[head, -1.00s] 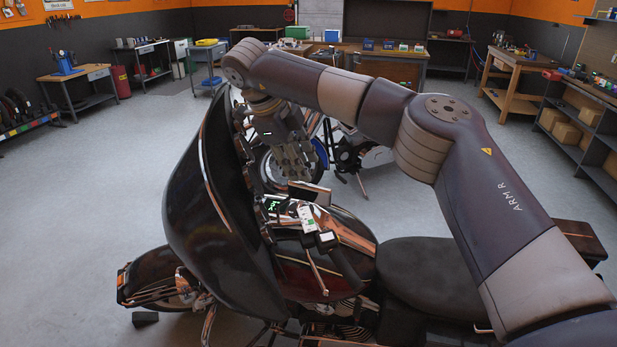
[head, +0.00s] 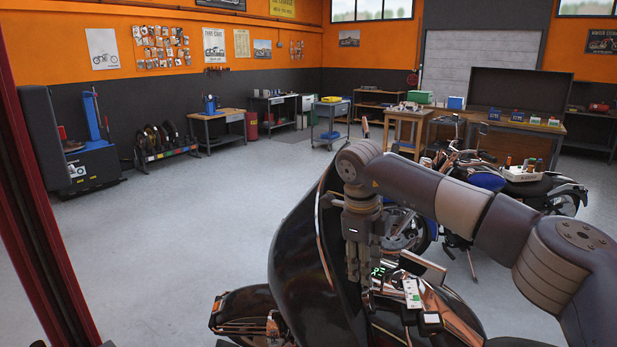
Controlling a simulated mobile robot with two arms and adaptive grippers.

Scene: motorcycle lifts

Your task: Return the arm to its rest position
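My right arm comes in from the right and reaches across a dark motorcycle (head: 300,262). My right gripper (head: 361,282) hangs fingers down, just behind the tall front fairing and beside the handlebar area. Its fingers show dark and close together, and I see nothing held between them. Whether they are fully shut is not clear. A small lit green display (head: 377,272) shows right next to the fingertips; I cannot tell if they touch anything. My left gripper is not in view.
A red post (head: 45,200) stands close at the left edge. A blue motorcycle (head: 487,180) with a white tray (head: 522,173) of items on it stands behind my arm. Workbenches and a blue cart (head: 331,122) line the back. The grey floor at left centre is clear.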

